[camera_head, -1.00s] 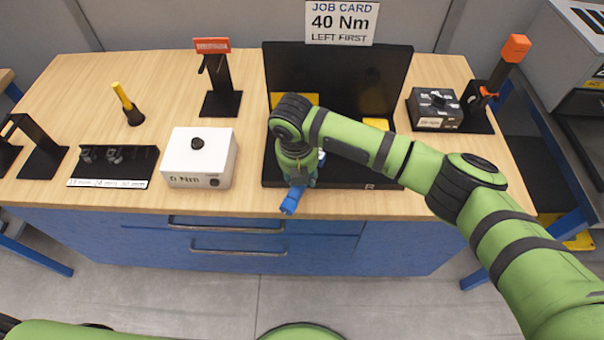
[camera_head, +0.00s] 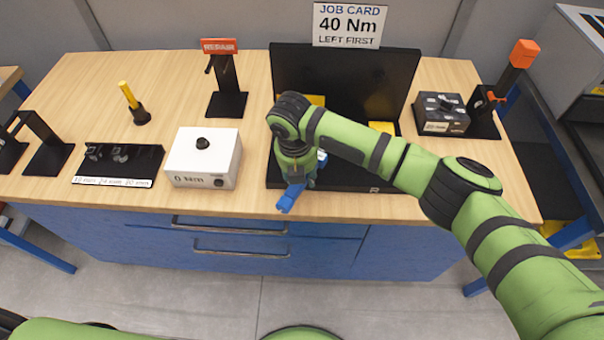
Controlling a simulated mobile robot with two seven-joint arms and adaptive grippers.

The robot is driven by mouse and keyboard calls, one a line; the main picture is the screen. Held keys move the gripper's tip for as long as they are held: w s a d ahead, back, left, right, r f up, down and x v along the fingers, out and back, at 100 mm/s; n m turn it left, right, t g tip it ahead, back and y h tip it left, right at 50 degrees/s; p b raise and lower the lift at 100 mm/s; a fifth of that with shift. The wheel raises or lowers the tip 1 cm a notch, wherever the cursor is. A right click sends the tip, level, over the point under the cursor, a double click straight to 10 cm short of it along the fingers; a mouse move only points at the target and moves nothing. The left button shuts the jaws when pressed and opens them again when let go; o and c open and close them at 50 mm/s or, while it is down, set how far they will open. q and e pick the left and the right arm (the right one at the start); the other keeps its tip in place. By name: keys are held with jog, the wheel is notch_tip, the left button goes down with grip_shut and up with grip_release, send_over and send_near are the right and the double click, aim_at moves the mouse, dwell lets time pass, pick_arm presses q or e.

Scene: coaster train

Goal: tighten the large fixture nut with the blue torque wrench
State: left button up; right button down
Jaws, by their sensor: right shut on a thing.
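The blue torque wrench (camera_head: 291,197) shows as a short blue handle end that sticks out past the front edge of the black fixture (camera_head: 345,72). My right gripper (camera_head: 297,178) points down over the left part of the fixture and is shut on the wrench. My right wrist and forearm cover the wrench head and the large fixture nut, so I cannot tell how the wrench sits on the nut. Yellow blocks (camera_head: 382,128) show on the fixture beside my arm. My left gripper is not in view; only a bit of green arm shows at the bottom left.
A white box (camera_head: 203,172) with a display stands just left of the fixture. A black socket tray (camera_head: 118,161), a yellow-handled tool (camera_head: 131,98) and a REPAIR stand (camera_head: 227,90) are further left. A black box (camera_head: 441,110) and an orange-topped stand (camera_head: 500,85) are at right.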

jog(key=shift+w+a+m+b, duration=0.6)
jog(key=shift+a+m, duration=0.1)
jog(key=shift+a, duration=0.2)
dwell(0.9)
jog(key=shift+r, duration=0.1)
jog(key=shift+s+d+p, duration=0.15)
jog(key=shift+d+p, duration=0.1)
jog(key=shift+p, duration=0.35)
jog(key=shift+s+d+n, duration=0.1)
jog(key=shift+d+n, duration=0.05)
jog(key=shift+n, duration=0.15)
jog(key=shift+r+p, duration=0.1)
jog(key=shift+p, duration=0.2)
jog(key=shift+r+p, duration=2.1)
jog(key=shift+r, duration=0.1)
